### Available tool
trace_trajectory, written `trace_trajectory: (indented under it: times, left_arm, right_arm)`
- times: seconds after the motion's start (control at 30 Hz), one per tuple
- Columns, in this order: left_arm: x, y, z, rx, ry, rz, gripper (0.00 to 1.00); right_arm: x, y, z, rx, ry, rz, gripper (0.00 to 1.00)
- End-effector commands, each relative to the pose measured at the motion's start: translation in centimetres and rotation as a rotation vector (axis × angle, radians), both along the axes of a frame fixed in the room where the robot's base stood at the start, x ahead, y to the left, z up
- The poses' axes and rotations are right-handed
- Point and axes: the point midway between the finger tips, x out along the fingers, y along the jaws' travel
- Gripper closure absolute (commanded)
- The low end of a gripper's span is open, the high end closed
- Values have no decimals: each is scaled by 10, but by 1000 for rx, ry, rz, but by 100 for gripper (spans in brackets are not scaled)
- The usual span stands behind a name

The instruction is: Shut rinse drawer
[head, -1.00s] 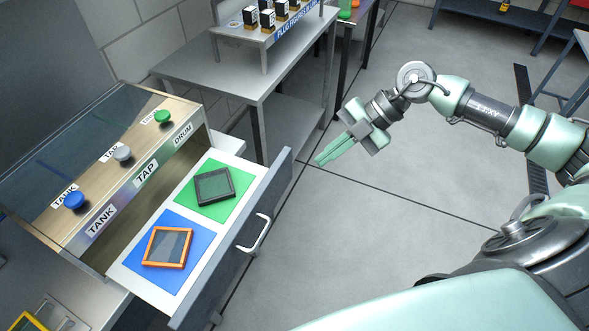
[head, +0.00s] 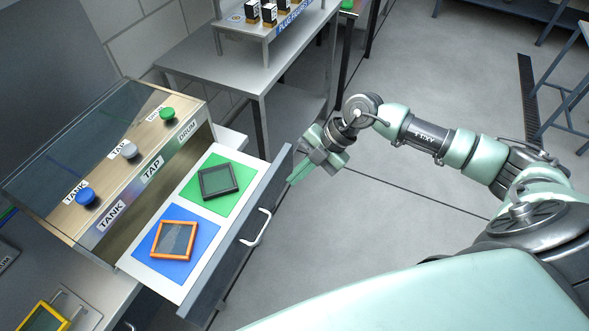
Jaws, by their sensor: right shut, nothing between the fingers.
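The rinse drawer (head: 228,255) is pulled out from the cabinet (head: 125,165), with a dark front panel and a white handle (head: 258,228). On its white floor, a dark-framed square (head: 219,181) lies on a green patch, and an orange-framed square (head: 174,240) lies on a blue patch. My right gripper (head: 292,179) is shut and empty. In the picture it is near the far end of the drawer front; whether it touches the panel I cannot tell. My left gripper is not in view.
Blue (head: 86,195), grey (head: 128,149) and green (head: 167,113) knobs stand on the cabinet top above TANK, TAP and DRUM labels. A grey table (head: 220,62) stands behind. A yellow frame (head: 45,318) lies at lower left. The floor (head: 400,230) before the drawer is clear.

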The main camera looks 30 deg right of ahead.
Motion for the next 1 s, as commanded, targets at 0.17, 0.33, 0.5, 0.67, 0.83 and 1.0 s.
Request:
trace_trajectory:
  times: [0.17,0.33,0.5,0.67,0.83,1.0]
  left_arm:
    - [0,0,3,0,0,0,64]
    - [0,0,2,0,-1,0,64]
    - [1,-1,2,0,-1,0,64]
    - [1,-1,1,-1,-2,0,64]
    - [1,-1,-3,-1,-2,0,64]
    - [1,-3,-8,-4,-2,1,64]
  right_arm:
    - [6,4,0,0,0,0,100]
    - [6,4,0,-1,0,0,100]
    - [6,5,0,0,0,0,100]
    - [13,10,0,0,-1,0,100]
    - [34,27,0,4,-3,2,100]
    - [65,51,0,4,-3,2,100]
